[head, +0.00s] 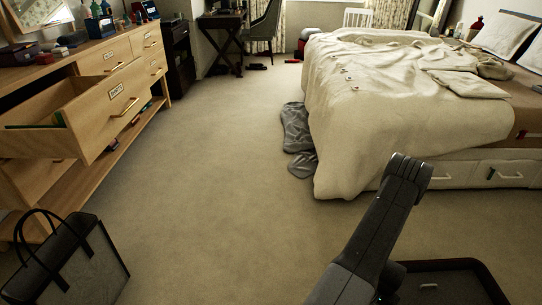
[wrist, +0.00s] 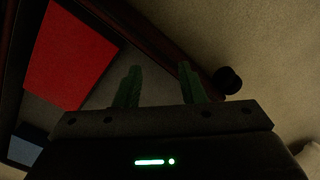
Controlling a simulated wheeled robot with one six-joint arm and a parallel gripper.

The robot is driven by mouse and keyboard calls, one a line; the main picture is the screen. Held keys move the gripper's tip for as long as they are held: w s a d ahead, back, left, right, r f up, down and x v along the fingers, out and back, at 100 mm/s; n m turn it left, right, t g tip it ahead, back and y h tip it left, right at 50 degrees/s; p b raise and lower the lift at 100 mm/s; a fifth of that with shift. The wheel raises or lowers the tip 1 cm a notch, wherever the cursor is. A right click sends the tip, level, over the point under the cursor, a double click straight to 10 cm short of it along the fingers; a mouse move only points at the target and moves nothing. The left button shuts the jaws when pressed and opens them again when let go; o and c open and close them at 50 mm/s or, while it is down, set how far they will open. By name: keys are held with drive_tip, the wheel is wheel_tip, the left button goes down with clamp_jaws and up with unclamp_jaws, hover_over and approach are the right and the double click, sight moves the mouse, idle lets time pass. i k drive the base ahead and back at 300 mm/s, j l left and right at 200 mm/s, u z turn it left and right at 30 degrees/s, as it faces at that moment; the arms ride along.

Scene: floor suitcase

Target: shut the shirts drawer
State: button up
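The wooden dresser stands at the left of the head view. One of its drawers (head: 112,108) is pulled well out, with a label and a pale bar handle (head: 124,107) on its front. The label looks like "shirts", but it is small. A few coloured items lie inside the drawer. My gripper is out of the head view, where only my dark arm shows at the lower right. In the wrist view my gripper (wrist: 158,85) has its two green fingers apart with nothing between them. It is far from the drawer.
A dark bag (head: 75,262) stands on the floor below the dresser. The bed (head: 400,110) fills the right, with grey cloth (head: 296,135) beside it. Carpet (head: 215,170) between dresser and bed is clear. The wrist view shows a red flat thing (wrist: 68,55) in a dark-edged container.

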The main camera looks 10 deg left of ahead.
sight(94, 110)
drive_tip(key=u, duration=1.6)
